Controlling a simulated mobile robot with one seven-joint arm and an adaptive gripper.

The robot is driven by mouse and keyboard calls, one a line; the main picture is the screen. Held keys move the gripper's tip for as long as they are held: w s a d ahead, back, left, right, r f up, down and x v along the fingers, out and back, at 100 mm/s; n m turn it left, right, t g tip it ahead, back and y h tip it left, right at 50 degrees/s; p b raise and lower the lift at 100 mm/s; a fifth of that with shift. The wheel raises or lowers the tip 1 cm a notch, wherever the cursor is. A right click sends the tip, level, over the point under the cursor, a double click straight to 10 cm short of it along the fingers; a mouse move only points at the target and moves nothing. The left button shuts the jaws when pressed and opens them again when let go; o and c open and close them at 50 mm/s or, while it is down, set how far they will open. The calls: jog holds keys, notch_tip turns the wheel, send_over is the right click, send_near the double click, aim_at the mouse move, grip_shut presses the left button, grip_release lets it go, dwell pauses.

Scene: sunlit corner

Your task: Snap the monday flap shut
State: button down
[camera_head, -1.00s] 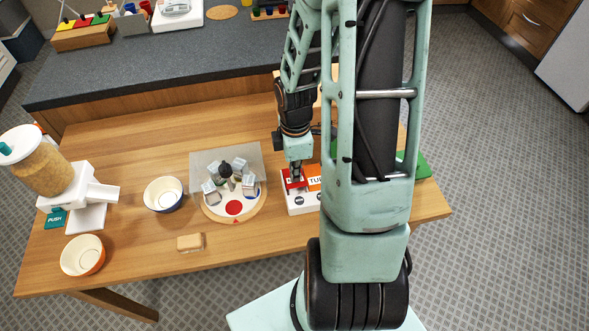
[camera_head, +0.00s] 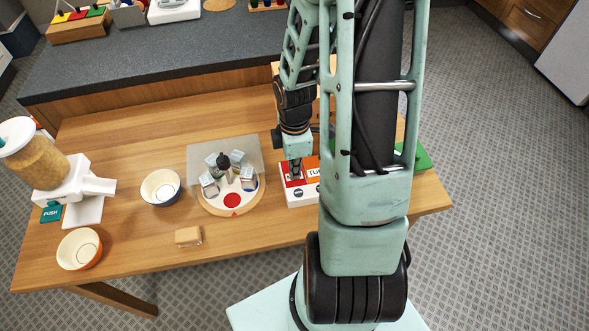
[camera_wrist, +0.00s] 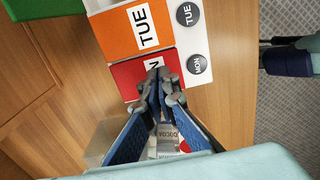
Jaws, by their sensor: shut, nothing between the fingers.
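The white pill organizer (camera_head: 297,199) lies on the wooden table, partly hidden behind my arm in the head view. Its red Monday flap (camera_wrist: 138,73) lies beside the orange Tuesday flap (camera_wrist: 138,30) in the wrist view. A round grey MON button (camera_wrist: 197,65) sits on the white front strip in line with the red flap. My gripper (camera_wrist: 162,82) is shut and empty, its fingertips over the red flap and covering part of its label. In the head view my gripper (camera_head: 295,172) points down at the red flap. I cannot tell whether the fingertips touch it or whether it is fully closed.
A round wooden turntable (camera_head: 215,207) with small boxes and a clear screen stands just left of the organizer. Two bowls (camera_head: 161,188) (camera_head: 79,249), a tan block (camera_head: 188,236) and a white dispenser (camera_head: 75,185) are further left. A green object (camera_head: 422,158) lies to the right.

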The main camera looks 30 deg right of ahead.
notch_tip(320, 180, up, 9)
jog(key=p, duration=0.8)
dwell(0.5)
